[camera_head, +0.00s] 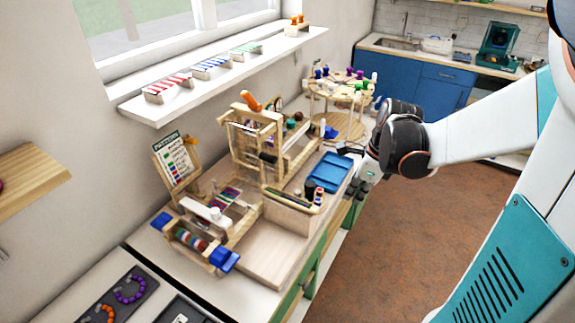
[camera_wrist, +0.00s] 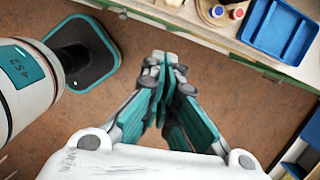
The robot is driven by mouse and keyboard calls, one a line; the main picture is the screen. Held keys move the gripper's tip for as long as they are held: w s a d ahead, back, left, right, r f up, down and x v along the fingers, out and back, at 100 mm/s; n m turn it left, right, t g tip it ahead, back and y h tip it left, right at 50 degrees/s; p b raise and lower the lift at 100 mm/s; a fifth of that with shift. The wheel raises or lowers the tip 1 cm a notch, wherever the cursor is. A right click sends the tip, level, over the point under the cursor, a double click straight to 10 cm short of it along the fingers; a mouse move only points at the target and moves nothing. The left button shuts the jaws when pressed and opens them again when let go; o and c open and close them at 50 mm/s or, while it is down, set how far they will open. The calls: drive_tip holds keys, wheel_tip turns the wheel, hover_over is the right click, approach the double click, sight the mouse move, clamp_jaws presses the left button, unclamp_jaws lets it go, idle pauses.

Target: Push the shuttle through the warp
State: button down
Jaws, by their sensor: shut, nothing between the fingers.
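A small wooden loom (camera_head: 205,222) stands on the bench at the front left in the head view, with a striped woven band and threads on it. A taller wooden frame (camera_head: 257,125) with an orange handle stands behind it. I cannot tell which small piece is the shuttle, nor make out single warp threads. My gripper (camera_head: 363,180) is beside the bench's right edge, well away from the loom. In the wrist view my gripper (camera_wrist: 165,68) is shut and empty above the brown floor, and no loom shows there.
A blue tray (camera_head: 329,171) lies near the bench's right edge; it also shows in the wrist view (camera_wrist: 272,52). A round wooden stand (camera_head: 340,92) with coloured spools is at the back. A pattern card (camera_head: 176,163) stands by the wall. The floor (camera_head: 400,250) is clear.

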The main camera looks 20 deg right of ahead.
drive_tip(key=w+a+f+m+b, duration=0.1)
drive_tip(key=w+a+f+b, duration=0.2)
drive_tip(key=f, duration=0.7)
drive_tip(key=shift+w+a+b, duration=0.35)
drive_tip(key=shift+w+b, duration=0.25)
drive_tip(key=shift+w, duration=0.1)
